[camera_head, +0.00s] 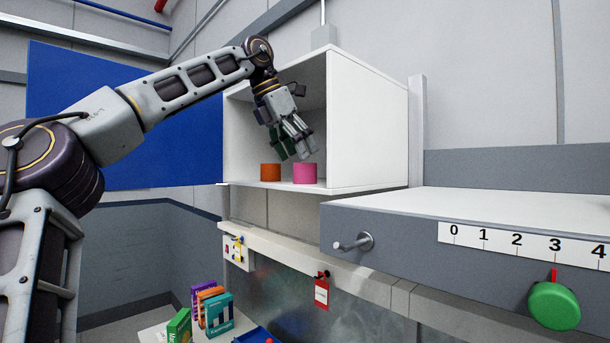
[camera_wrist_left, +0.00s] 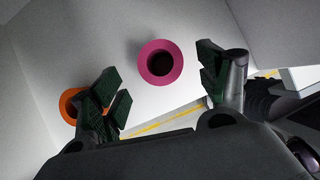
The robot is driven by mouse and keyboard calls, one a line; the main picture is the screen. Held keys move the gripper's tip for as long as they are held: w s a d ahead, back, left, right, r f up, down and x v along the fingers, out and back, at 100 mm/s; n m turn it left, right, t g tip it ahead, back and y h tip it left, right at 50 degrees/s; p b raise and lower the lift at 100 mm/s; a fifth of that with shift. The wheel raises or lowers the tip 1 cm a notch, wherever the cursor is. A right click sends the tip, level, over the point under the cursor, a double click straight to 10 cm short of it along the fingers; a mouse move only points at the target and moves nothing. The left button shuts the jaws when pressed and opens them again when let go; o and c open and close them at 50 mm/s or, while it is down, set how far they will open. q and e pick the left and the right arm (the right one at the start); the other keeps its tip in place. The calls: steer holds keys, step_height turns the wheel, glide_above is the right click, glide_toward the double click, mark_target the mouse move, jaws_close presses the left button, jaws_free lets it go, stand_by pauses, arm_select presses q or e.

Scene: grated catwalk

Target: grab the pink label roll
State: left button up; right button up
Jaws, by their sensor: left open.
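The pink label roll (camera_head: 305,174) stands upright on the floor of the white open-fronted box in the head view. In the left wrist view the pink roll (camera_wrist_left: 142,63) shows from above, with its dark hole, ahead of and between my two fingers. My left gripper (camera_head: 295,150) is open and empty, tilted down inside the box just above the roll. It also shows in the left wrist view (camera_wrist_left: 163,92). An orange roll (camera_head: 270,172) stands just left of the pink one. In the left wrist view the orange roll (camera_wrist_left: 70,104) is partly hidden behind the left finger.
The white box (camera_head: 368,125) has walls on both sides and a top above my gripper. A grey drawer unit (camera_head: 390,235) with a numbered scale and a green knob (camera_head: 554,305) stands at right. Several coloured boxes (camera_head: 217,312) stand below. A red tag (camera_head: 321,292) hangs under the ledge.

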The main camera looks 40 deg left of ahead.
mark_target(305, 168)
arm_select(q)
steer(key=shift+w+f, duration=0.1)
steer(key=shift+f, duration=0.05)
steer(key=shift+x, duration=2.45)
steer(key=shift+d, duration=0.1)
steer(key=c, duration=1.1)
